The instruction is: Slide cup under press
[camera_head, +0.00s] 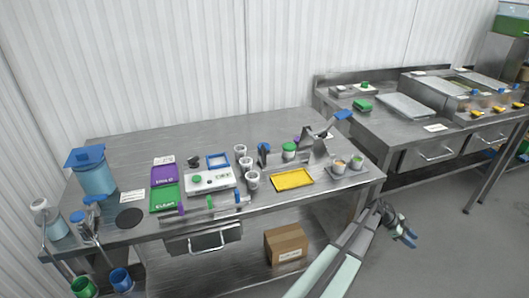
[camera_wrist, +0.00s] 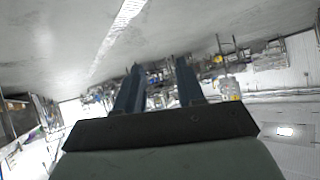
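Several small white cups stand in a front-to-back row at the middle of the steel table: a back cup (camera_head: 240,149), a middle cup (camera_head: 246,163) and a front cup (camera_head: 252,181). The metal press (camera_head: 318,148) stands to their right, with a blue-ended lever (camera_head: 343,115) raised up and right. I cannot tell whether anything is under it. My gripper (camera_head: 411,239) is off the table's right end, well away from cups and press. In the wrist view my gripper (camera_wrist: 159,68) has its two dark fingers apart with nothing held between them.
A yellow tray (camera_head: 292,180) lies in front of the press. Two filled cups (camera_head: 347,165) stand at the table's right end. A second steel counter (camera_head: 415,130) stands at right.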

